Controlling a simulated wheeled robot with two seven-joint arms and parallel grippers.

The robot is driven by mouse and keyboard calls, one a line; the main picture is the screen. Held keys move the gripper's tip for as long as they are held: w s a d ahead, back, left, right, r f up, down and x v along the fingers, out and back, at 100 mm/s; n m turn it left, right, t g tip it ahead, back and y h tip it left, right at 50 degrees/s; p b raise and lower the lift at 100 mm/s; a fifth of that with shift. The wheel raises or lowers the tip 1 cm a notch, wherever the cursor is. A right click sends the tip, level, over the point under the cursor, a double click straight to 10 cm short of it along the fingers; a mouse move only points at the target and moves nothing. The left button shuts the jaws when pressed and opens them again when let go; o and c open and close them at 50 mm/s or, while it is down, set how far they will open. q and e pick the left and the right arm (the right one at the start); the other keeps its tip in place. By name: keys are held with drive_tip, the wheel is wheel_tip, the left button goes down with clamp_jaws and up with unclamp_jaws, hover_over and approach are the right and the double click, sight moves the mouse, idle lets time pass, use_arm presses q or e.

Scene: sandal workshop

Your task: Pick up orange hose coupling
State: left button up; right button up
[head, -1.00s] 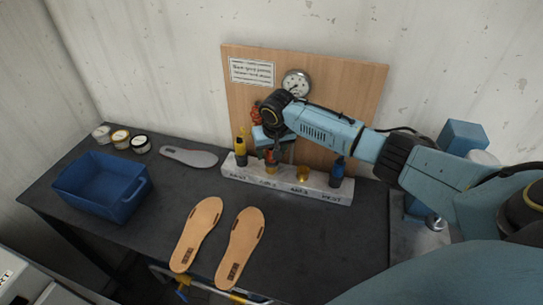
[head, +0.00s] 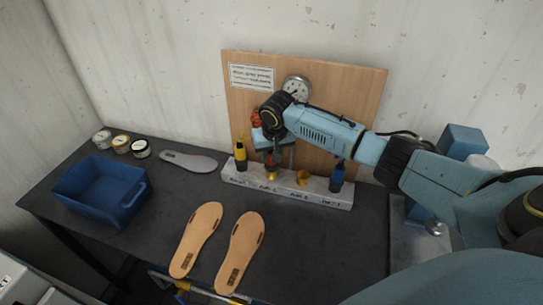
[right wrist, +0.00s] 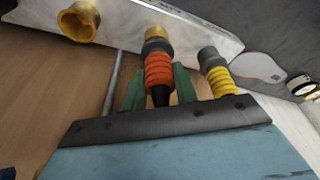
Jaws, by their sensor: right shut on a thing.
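The orange hose coupling (right wrist: 159,72) is a ribbed orange sleeve with a grey collar. Its collar end meets a brass fitting (right wrist: 156,33) on the pale block; whether they are joined I cannot tell. In the head view the coupling (head: 271,158) is partly hidden by my right gripper (head: 272,147). The right gripper comes from above, and its green fingers (right wrist: 159,88) are shut on the coupling, one on each side. My left gripper is not in view.
On the pale block (head: 320,197) stand a yellow coupling (head: 241,154), an empty brass fitting (head: 303,178) and a blue coupling (head: 337,177). A wooden board (head: 350,95) with a gauge (head: 297,88) rises behind. Insoles (head: 240,250) and a blue bin (head: 100,195) lie left and in front.

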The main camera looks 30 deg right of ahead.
wheel_tip(320, 180, up, 27)
drive_tip(key=shift+r+b, duration=0.15)
drive_tip(key=shift+b, duration=0.15)
idle(0.4)
